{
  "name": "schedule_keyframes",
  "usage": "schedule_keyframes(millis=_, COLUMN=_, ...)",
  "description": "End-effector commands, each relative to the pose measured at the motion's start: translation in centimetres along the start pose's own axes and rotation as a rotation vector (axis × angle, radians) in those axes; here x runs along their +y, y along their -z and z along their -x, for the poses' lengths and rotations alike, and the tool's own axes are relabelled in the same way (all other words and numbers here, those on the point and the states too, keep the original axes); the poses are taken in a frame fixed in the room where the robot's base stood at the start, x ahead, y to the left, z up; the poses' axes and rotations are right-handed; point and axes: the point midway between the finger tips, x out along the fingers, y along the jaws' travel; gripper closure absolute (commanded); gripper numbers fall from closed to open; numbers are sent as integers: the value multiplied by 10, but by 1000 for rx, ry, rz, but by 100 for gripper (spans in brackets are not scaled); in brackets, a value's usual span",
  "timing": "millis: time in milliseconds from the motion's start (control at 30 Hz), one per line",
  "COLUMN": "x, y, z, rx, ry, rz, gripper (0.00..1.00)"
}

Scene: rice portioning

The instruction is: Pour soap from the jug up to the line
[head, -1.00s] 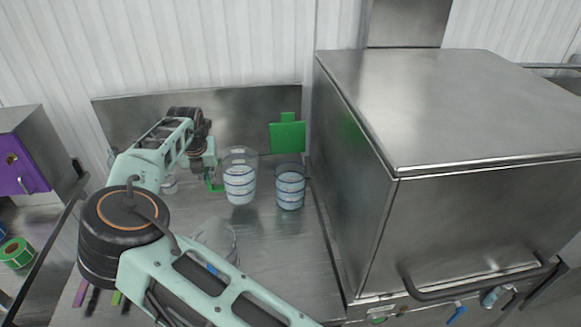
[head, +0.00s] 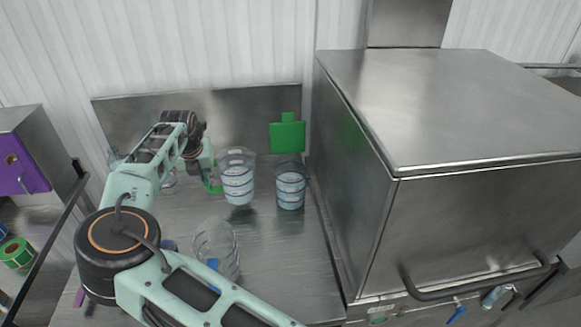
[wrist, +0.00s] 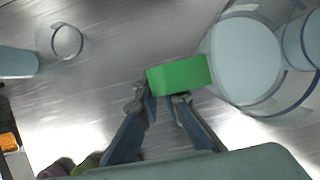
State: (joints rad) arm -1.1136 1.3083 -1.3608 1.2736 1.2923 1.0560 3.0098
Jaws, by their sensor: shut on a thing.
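The jug (head: 238,180) is a clear vessel with blue rings, pale liquid and a green handle (head: 214,188) on its left. My gripper (head: 211,180) is shut on that handle; the wrist view shows the green handle (wrist: 180,75) between the fingertips and the jug (wrist: 245,60) to its right. The jug looks nearly upright; whether its base touches the counter I cannot tell. A second clear container (head: 290,188) with blue rings and bluish contents stands close to its right. It shows partly at the right edge of the wrist view (wrist: 305,38).
A steel counter (head: 275,255) carries these. A clear vessel (head: 216,245) is at the front, partly behind my arm. A small clear cup (wrist: 68,42) stands to the left. A green panel (head: 287,137) is behind. A large steel box (head: 470,230) bounds the right side.

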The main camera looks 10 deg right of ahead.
Motion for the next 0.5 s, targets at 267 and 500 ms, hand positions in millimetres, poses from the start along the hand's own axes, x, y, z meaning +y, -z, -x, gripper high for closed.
schedule_keyframes(millis=267, x=-4, y=13, z=13, rx=-6, ry=-2, rz=-2, gripper=100)
schedule_keyframes(millis=500, x=-10, y=30, z=27, rx=-4, ry=-2, rz=-1, gripper=100)
